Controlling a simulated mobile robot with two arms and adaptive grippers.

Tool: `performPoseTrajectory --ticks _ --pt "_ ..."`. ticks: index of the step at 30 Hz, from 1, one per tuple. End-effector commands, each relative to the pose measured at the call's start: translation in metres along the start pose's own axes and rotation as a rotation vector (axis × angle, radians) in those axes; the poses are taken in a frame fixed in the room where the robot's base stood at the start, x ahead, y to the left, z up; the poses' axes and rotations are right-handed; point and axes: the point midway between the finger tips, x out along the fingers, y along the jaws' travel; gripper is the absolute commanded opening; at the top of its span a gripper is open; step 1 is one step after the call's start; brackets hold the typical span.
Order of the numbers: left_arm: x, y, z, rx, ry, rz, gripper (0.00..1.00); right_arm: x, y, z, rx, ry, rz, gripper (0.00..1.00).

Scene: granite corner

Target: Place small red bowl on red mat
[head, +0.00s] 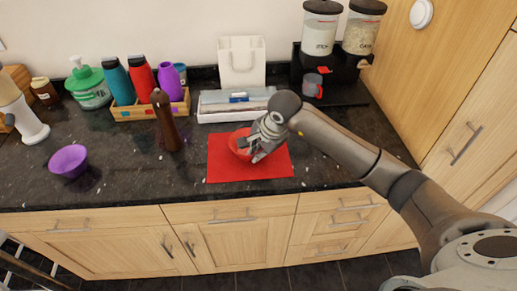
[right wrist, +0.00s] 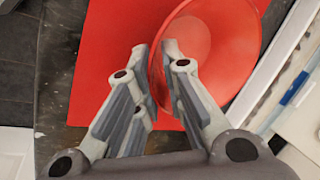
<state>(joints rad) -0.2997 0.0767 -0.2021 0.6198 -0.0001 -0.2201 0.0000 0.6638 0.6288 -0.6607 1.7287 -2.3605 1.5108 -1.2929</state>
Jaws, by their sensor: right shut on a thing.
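The small red bowl (head: 236,142) is at the red mat (head: 225,170) on the dark granite counter, in the head view. My right gripper (head: 254,152) is shut on the bowl's rim, over the mat. In the right wrist view the bowl (right wrist: 222,45) has its wall between the two fingers of the gripper (right wrist: 160,75), and the red mat (right wrist: 112,40) lies beneath. I cannot tell whether the bowl touches the mat. The gripper hides part of the bowl in the head view. My left gripper is not in view.
A purple bowl (head: 68,161) stands at the left. A brown pepper mill (head: 166,120) stands left of the mat. Behind the mat is a white tray (head: 213,115) with boxes; a wooden caddy (head: 140,110) holds bottles. A black stand (head: 345,75) holds jars and a mug.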

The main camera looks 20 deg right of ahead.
Motion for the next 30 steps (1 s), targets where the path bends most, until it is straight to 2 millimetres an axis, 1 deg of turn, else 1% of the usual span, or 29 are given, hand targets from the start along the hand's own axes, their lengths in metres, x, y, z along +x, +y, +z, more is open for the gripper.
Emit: performPoseTrajectory --ticks 6,7,11,12,20,24,26,30 --pt "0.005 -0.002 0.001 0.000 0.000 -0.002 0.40 0.003 0.001 0.000 0.000 0.000 -0.002 0.00" --pt "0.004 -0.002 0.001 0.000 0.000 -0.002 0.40 0.003 0.001 0.000 0.000 0.000 0.000 0.13" --pt "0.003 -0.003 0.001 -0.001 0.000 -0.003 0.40 0.002 0.001 0.000 0.000 0.000 0.000 0.29" --pt "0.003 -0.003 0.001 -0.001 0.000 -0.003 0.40 0.002 0.001 0.000 0.000 -0.001 0.001 0.32" --pt "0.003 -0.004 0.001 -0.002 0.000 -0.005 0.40 0.002 0.001 0.001 0.000 -0.001 0.001 0.32" --pt "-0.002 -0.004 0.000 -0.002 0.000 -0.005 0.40 -0.003 -0.001 0.000 0.000 -0.001 0.000 0.32" --pt "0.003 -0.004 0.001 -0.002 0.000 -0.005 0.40 -0.009 -0.001 0.000 -0.001 0.000 -0.003 0.32" --pt "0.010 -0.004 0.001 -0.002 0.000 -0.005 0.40 -0.037 -0.001 -0.001 -0.003 0.003 -0.005 0.32"
